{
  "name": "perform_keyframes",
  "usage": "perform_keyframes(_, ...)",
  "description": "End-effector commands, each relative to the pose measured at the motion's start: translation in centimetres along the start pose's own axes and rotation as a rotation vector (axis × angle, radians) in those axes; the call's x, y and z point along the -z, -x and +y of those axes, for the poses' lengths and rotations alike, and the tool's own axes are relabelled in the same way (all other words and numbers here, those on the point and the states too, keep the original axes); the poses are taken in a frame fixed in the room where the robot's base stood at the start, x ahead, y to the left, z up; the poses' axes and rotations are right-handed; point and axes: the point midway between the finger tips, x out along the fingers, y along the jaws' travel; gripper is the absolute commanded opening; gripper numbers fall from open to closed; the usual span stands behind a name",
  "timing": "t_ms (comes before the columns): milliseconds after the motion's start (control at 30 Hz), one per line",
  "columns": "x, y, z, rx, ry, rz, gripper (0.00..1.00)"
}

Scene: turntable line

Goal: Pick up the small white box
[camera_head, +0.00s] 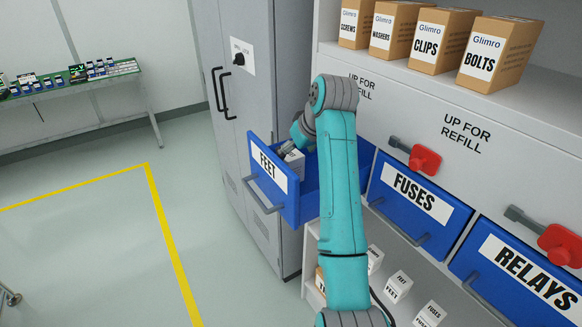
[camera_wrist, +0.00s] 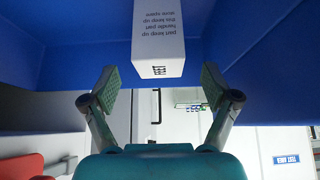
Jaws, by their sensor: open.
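The small white box (camera_head: 295,160) is inside the open blue drawer labelled FEET (camera_head: 262,186). In the wrist view the white box (camera_wrist: 158,35) has dark printed text, which appears upside down. My gripper (camera_wrist: 159,84) is open, with one finger on each side of the near end of the box and a gap to it on both sides. In the head view my arm reaches over the drawer and partly hides its inside. My gripper (camera_head: 286,146) is small there, and its fingertips are hard to make out.
Blue drawers labelled FUSES (camera_head: 408,203) and RELAYS (camera_head: 530,272) are to the right, with red handles above them. Cardboard boxes (camera_head: 440,40) stand on the upper shelf. Small white boxes (camera_head: 398,286) sit below. A grey cabinet (camera_head: 240,100) is behind the drawer.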

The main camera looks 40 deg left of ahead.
Motion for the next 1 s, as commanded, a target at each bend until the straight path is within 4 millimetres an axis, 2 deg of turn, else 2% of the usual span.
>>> perform_keyframes(100,0.2,-1.9,0.0,0.002,-0.001,-0.002,0.87)
perform_keyframes(233,0.3,-3.4,0.1,0.002,0.000,-0.001,0.87)
perform_keyframes(567,0.3,-4.1,0.1,0.001,0.001,0.001,0.87)
perform_keyframes(667,0.3,-4.1,0.1,0.001,0.001,0.000,0.64)
perform_keyframes(800,0.3,-4.1,0.1,0.001,0.000,0.000,0.29)
perform_keyframes(867,0.3,-4.1,0.1,0.001,0.000,0.000,0.16)
perform_keyframes(1000,0.3,-4.1,0.1,0.001,0.000,0.001,0.15)
